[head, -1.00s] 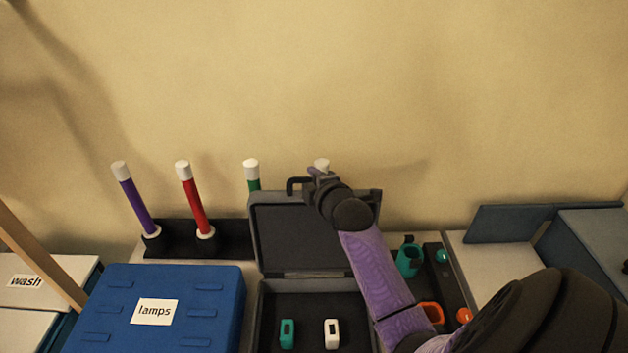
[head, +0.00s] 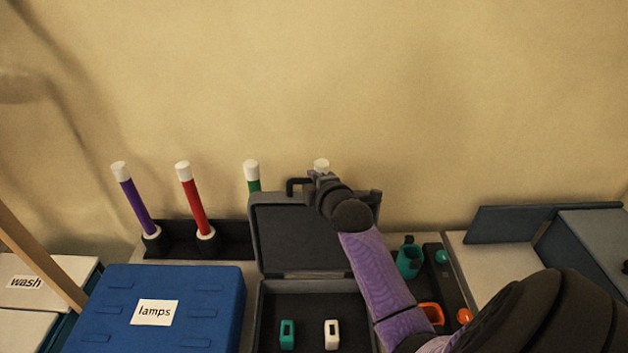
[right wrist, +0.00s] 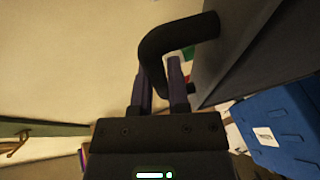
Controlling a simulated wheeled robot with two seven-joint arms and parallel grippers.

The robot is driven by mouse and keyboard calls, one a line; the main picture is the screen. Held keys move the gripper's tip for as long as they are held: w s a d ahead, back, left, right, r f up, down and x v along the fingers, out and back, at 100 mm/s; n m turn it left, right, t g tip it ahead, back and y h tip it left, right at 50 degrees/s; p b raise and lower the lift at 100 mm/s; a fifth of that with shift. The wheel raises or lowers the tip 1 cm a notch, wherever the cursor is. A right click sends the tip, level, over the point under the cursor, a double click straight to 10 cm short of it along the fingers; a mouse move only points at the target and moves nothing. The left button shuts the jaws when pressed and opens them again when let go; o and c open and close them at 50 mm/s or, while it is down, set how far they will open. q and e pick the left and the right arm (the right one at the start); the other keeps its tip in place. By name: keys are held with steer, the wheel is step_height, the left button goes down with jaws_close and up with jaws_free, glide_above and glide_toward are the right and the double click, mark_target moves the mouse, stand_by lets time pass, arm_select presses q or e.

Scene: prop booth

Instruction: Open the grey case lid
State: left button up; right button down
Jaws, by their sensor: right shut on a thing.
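The grey case (head: 256,320) stands open in the head view, its lid (head: 290,245) raised about upright at the back. A dark handle (head: 292,184) sticks out at the lid's top edge and shows large in the right wrist view (right wrist: 180,37). My right gripper (head: 314,176) is at the top of the lid, shut on the handle; in the right wrist view its fingers (right wrist: 162,85) are on either side of the bar. Inside the case lie a teal piece (head: 287,334) and a white piece (head: 331,334). My left gripper is not in view.
A blue case labelled lamps (head: 215,290) stands close left of the grey case. Behind are a purple stick (head: 135,205), a red stick (head: 192,200) and a green one (head: 254,185) in a black rack (head: 180,242). Teal (head: 409,262) and orange (head: 432,312) items lie right of my arm.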

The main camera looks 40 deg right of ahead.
steer(key=shift+f, duration=0.1)
stand_by(0.6)
steer(key=shift+n+t+h, duration=0.3)
steer(key=shift+t+h, duration=0.1)
steer(key=shift+t, duration=0.5)
steer(key=s+a, duration=0.1)
steer(key=s, duration=0.1)
steer(key=s+a+p, duration=0.1)
steer(key=s+a, duration=0.1)
steer(key=shift+a+r, duration=0.2)
steer(key=c, duration=0.9)
jaws_free()
steer(key=shift+s, duration=0.1)
steer(key=v, duration=0.9)
steer(key=shift+s+a+p, duration=0.15)
steer(key=shift+s+p, duration=0.15)
steer(key=shift+s, duration=0.1)
